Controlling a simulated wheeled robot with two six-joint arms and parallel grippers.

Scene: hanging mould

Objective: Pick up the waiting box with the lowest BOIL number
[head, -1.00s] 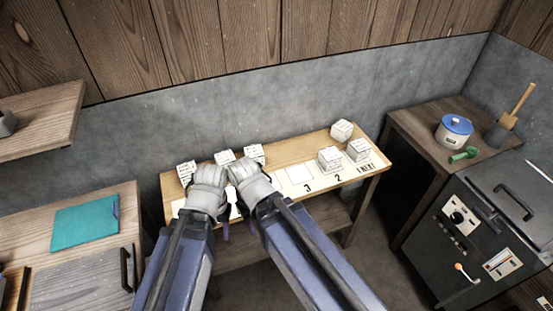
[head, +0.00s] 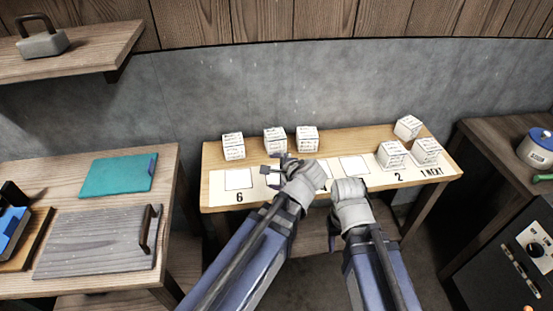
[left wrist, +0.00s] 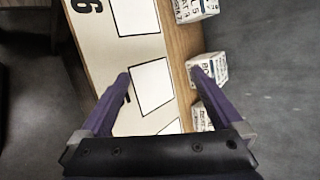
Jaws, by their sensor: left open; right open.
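Three white printed boxes stand along the back of the bench: left (head: 233,146), middle (head: 275,141), right (head: 307,139). Another box (head: 408,127) sits at the back right. Two more stand on the strip by the 2 (head: 391,154) and the 1 NEXT mark (head: 427,150). In the left wrist view, one box (left wrist: 195,8) seems to show a 5; another (left wrist: 207,70) shows the start of BOIL. Other numbers are unreadable. My left gripper (head: 274,172) is open and empty, above the strip before the middle box. My right gripper (head: 350,183) is open; its fingers are mostly hidden.
The bench has a white strip (head: 212,188) with outlined squares and numbers. A side table at left holds a teal folder (head: 124,173) and a grey board (head: 95,242). A shelf (head: 90,60) hangs above it. A blue-lidded pot (head: 538,148) stands at right.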

